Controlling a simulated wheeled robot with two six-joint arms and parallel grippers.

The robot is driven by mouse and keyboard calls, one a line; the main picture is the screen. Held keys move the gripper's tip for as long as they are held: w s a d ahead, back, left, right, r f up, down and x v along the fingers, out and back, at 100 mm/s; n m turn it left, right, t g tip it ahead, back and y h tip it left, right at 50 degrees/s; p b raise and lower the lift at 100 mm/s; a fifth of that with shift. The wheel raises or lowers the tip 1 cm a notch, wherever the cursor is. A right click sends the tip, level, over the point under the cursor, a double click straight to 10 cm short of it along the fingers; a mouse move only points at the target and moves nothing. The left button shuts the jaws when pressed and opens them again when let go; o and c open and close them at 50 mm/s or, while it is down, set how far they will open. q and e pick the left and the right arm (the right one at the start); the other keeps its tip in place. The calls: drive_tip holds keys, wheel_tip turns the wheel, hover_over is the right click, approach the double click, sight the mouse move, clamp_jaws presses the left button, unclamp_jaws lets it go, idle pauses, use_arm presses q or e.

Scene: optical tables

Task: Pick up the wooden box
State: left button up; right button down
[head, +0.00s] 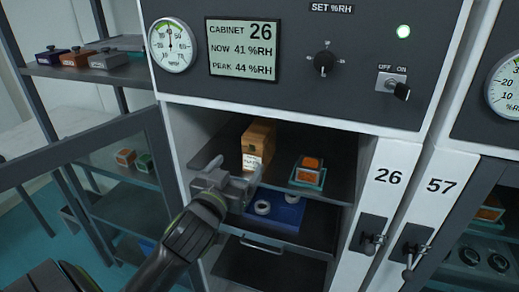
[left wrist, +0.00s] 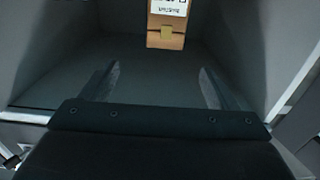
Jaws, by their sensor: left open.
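The wooden box (head: 258,145) stands upright on the upper shelf of the open cabinet 26, with a white label low on its front. In the left wrist view the box (left wrist: 167,28) is at the top centre, beyond the fingertips and apart from them. My left gripper (head: 232,169) is at the cabinet opening, in front of and a little below the box in the head view. In the left wrist view its two fingers (left wrist: 157,82) are spread wide with nothing between them. My right gripper is not in view.
An orange-topped item in a teal tray (head: 308,172) stands right of the box on the same shelf. A blue tray (head: 285,209) with white rings is on the shelf below. The open glass door (head: 98,160) is at the left. Cabinet 57's handle (head: 414,243) is at the right.

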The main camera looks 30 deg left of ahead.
sight(253, 142)
use_arm(q)
drive_tip(key=b+x, duration=0.3)
drive_tip(key=x, duration=0.7)
drive_tip(key=shift+a, duration=0.15)
drive_tip(key=shift+w+a, duration=0.1)
drive_tip(key=shift+w, duration=0.4)
drive_tip(key=shift+w+a, duration=0.3)
drive_tip(key=shift+w, duration=0.25)
drive_tip(key=p+x, duration=0.1)
drive_tip(key=x, duration=0.2)
drive_tip(key=shift+a+f, duration=0.2)
drive_tip(key=shift+w, duration=0.45)
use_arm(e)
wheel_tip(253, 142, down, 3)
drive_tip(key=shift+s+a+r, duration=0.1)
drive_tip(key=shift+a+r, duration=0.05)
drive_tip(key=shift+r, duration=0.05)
use_arm(q)
drive_tip(key=shift+a, duration=0.1)
drive_tip(key=shift+c, duration=0.4)
